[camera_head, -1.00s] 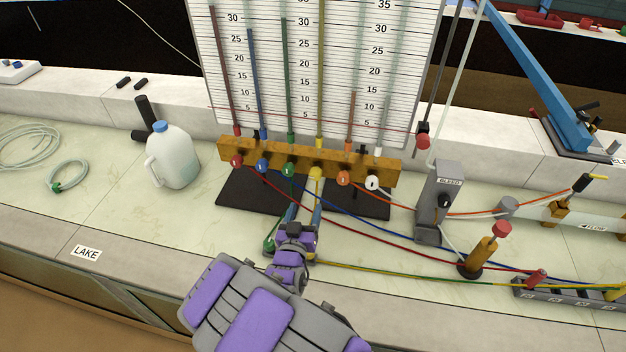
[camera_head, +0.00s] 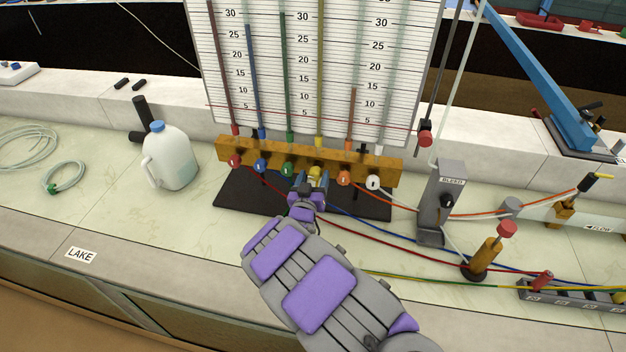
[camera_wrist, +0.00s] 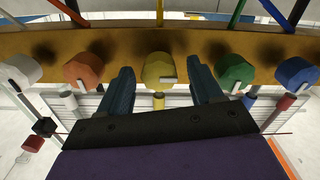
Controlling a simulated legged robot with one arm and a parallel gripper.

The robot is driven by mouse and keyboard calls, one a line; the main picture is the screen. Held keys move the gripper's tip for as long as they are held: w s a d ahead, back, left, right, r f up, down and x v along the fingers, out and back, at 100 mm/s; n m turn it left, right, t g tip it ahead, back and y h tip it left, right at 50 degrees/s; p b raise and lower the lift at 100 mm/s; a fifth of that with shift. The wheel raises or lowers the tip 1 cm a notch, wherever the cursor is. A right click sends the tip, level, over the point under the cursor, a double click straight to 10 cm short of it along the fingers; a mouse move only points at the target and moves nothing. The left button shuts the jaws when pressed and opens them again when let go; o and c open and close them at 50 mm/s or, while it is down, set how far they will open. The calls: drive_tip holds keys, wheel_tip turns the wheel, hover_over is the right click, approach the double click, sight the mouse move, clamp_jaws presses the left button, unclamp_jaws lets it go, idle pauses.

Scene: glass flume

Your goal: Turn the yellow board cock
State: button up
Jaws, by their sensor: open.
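The yellow board cock (camera_head: 315,172) is a round knob on the front of the wooden manifold bar (camera_head: 225,151), between the green and orange cocks. In the wrist view the yellow cock (camera_wrist: 157,71) shows a small pale handle at its lower right. My gripper (camera_head: 312,180) is open. In the wrist view its blue fingers (camera_wrist: 160,82) stand one on each side of the yellow cock, with a visible gap on both sides. In the head view my gripper partly hides the cock's lower part.
Beside it are the orange cock (camera_head: 344,178) and the green cock (camera_head: 287,169), close to my fingers. Red and blue hoses cross the bench to the right. A grey bleed post (camera_head: 437,205) stands at right, a white jug (camera_head: 172,160) at left.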

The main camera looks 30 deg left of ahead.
drive_tip(key=shift+w, duration=0.1)
drive_tip(key=shift+c, duration=0.4)
drive_tip(key=c, duration=1)
drive_tip(key=shift+o, duration=0.2)
drive_tip(key=shift+a, duration=0.1)
drive_tip(key=m+p, duration=0.2)
drive_tip(key=m, duration=0.1)
drive_tip(key=shift+r+m+p, duration=0.15)
drive_tip(key=shift+m+p, duration=0.25)
drive_tip(key=m+p, duration=0.2)
drive_tip(key=m, duration=0.3)
drive_tip(key=m+p, duration=0.1)
drive_tip(key=m, duration=0.4)
drive_tip(key=shift+f, duration=0.2)
drive_tip(key=shift+d+f+m+b, duration=0.15)
drive_tip(key=shift+m+b, duration=0.1)
drive_tip(key=shift+m, duration=0.8)
drive_tip(key=shift+d+m+b, duration=0.1)
drive_tip(key=shift+m+b, duration=0.15)
drive_tip(key=shift+m, duration=0.8)
